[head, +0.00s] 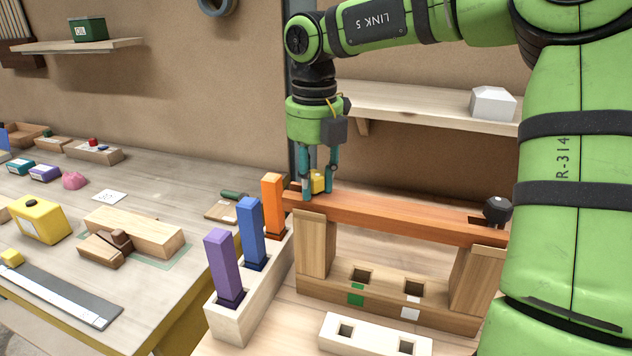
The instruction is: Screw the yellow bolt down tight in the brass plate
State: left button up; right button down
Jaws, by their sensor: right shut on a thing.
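My right gripper (318,191) points straight down over the left end of an orange-brown wooden beam (400,212). It is shut on the yellow bolt (318,182), whose head shows between the fingers. The bolt's lower end is hidden by the fingers, so I cannot tell how deep it sits. I cannot make out the brass plate under it. My left gripper is not in view.
A dark bolt (497,208) stands at the beam's right end. A pale rack with orange (273,205), blue (251,233) and purple (223,265) blocks stands close left of the beam. A shelf (430,108) runs behind. A white two-hole block (374,339) lies in front.

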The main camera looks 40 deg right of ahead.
jog(key=shift+s+a+f, duration=0.1)
jog(key=shift+s+f, duration=0.15)
jog(key=shift+f, duration=0.5)
jog(key=m, duration=0.4)
jog(key=shift+f+b, duration=0.15)
jog(key=shift+b, duration=0.2)
jog(key=shift+f+m, duration=0.1)
jog(key=shift+m, duration=0.6)
jog(key=m, duration=0.2)
jog(key=shift+m+b, duration=0.3)
jog(key=shift+m, duration=0.1)
jog(key=c, duration=1)
grip_release()
jog(key=shift+o, duration=0.7)
jog(key=shift+f, duration=0.1)
jog(key=shift+w+f, duration=0.1)
jog(key=shift+w, duration=0.25)
